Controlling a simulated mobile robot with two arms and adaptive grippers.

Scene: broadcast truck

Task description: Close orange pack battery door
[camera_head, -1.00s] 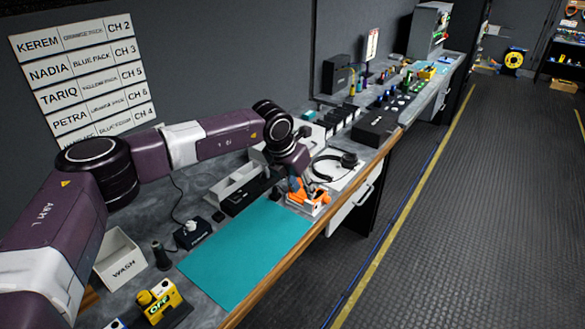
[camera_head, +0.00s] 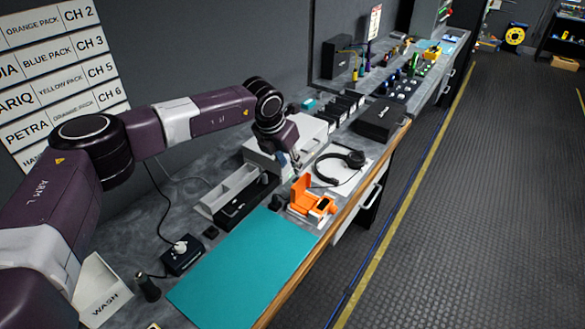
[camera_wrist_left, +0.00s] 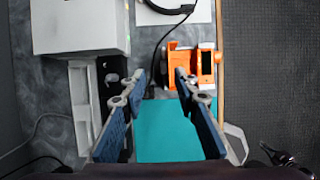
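The orange pack (camera_head: 318,206) sits on the bench beside the far right corner of the teal mat (camera_head: 250,262). An orange flap (camera_head: 301,188), which looks like its battery door, stands up at the pack's left side, so the door looks open. My left gripper (camera_head: 291,161) is above the bench, behind and left of the pack, apart from it. In the left wrist view its fingers (camera_wrist_left: 161,76) are spread with nothing held. The pack (camera_wrist_left: 205,66) shows there ahead, just right of the fingers; the right finger overlaps its left part.
Black headphones (camera_head: 341,164) lie on white paper behind the pack. A white box (camera_head: 312,133) stands near my left wrist, and a grey tray (camera_head: 230,190) lies left of the pack. The bench's wooden front edge (camera_head: 357,200) is close to the pack. The teal mat is bare.

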